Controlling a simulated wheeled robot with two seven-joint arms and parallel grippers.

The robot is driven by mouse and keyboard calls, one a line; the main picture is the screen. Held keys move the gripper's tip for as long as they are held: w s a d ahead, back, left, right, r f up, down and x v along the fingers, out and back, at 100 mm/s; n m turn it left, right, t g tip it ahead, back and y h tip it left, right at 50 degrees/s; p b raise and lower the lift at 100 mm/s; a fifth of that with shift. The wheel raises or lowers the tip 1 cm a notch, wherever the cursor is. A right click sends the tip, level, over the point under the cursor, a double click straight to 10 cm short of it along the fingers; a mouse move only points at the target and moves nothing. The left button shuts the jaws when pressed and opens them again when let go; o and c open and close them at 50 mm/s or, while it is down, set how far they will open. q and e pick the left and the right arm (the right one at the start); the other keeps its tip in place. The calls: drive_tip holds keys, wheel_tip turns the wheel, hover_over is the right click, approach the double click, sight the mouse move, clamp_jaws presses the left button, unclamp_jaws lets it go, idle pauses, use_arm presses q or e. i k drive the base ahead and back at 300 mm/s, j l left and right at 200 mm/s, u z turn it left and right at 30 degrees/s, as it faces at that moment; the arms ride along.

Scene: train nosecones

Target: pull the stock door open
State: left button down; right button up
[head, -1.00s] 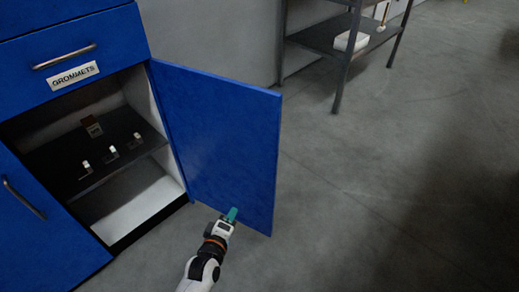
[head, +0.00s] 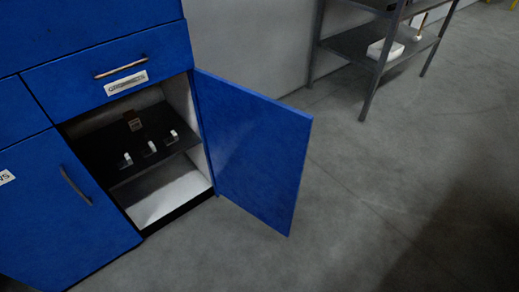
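The blue stock door (head: 252,150) stands wide open, swung out to the right of the blue cabinet (head: 110,45). Its handle is not visible from this side. Inside the opening, a dark shelf (head: 110,160) holds several small pale-topped pieces (head: 150,147) and a small brown tagged item (head: 133,121). The white cabinet floor (head: 165,195) below looks empty. Neither of my grippers shows in the head view, and nothing of mine touches the visible part of the door.
A drawer labelled GROMMETS (head: 125,83) is above the opening. A closed blue door (head: 60,200) is at left. A grey metal rack (head: 350,42) with a white box (head: 385,50) stands at the back. The grey floor (head: 380,190) to the right is clear.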

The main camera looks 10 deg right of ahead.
sight(258, 144)
drive_tip(key=i+l+u, duration=0.15)
drive_tip(key=l+u, duration=0.3)
drive_tip(key=i+l+u, duration=0.1)
drive_tip(key=l+u, duration=0.2)
drive_tip(key=u, duration=0.15)
drive_tip(key=l+u, duration=0.9)
drive_tip(key=k+j, duration=0.05)
